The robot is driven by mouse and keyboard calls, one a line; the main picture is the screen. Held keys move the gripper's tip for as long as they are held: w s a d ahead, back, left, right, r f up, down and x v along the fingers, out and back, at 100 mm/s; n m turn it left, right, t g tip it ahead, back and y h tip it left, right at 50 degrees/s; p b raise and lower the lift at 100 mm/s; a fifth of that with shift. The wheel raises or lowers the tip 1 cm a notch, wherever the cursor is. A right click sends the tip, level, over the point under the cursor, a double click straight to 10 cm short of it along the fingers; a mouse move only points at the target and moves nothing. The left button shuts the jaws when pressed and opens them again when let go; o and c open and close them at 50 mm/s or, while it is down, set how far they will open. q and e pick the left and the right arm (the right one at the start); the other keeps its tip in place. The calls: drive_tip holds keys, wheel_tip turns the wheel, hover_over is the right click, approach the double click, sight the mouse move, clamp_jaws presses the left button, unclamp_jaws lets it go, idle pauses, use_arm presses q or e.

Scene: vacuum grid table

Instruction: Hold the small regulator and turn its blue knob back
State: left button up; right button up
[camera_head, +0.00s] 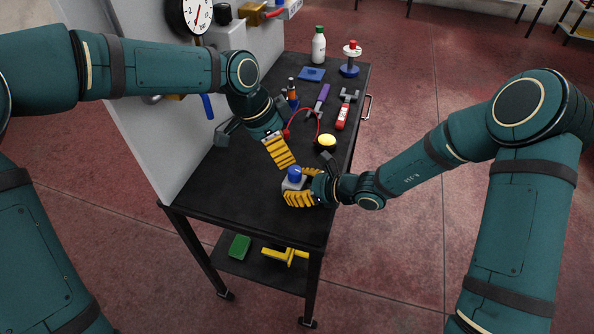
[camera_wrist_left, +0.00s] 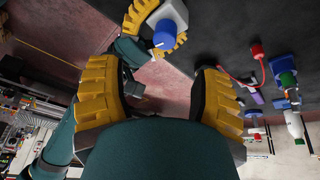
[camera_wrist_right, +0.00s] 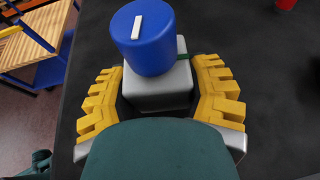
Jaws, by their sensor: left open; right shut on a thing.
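The small regulator has a grey block body (camera_wrist_right: 160,88) and a round blue knob (camera_wrist_right: 143,40) with a white mark on top. In the head view the regulator body (camera_head: 290,184) and its blue knob (camera_head: 295,173) are near the table's front. My right gripper (camera_head: 301,187) is shut on the grey body, one yellow finger on each side, also in the right wrist view (camera_wrist_right: 158,90). My left gripper (camera_head: 279,152) is open and empty, above and left of the knob. In the left wrist view the knob (camera_wrist_left: 165,33) lies beyond the open left fingers (camera_wrist_left: 160,90).
The black table (camera_head: 235,195) also bears a red-handled hammer (camera_head: 343,110), a purple-handled tool (camera_head: 321,99), a yellow button (camera_head: 326,141), a white bottle (camera_head: 318,46) and a red cable. A grey panel with a gauge (camera_head: 197,12) stands along the left.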

sight(295, 169)
use_arm(q)
drive_tip(key=shift+m, duration=0.5)
drive_tip(key=x, duration=0.7)
drive_tip(key=w+x, duration=0.1)
drive_tip(key=x, duration=0.2)
drive_tip(key=shift+f, duration=0.15)
clamp_jaws()
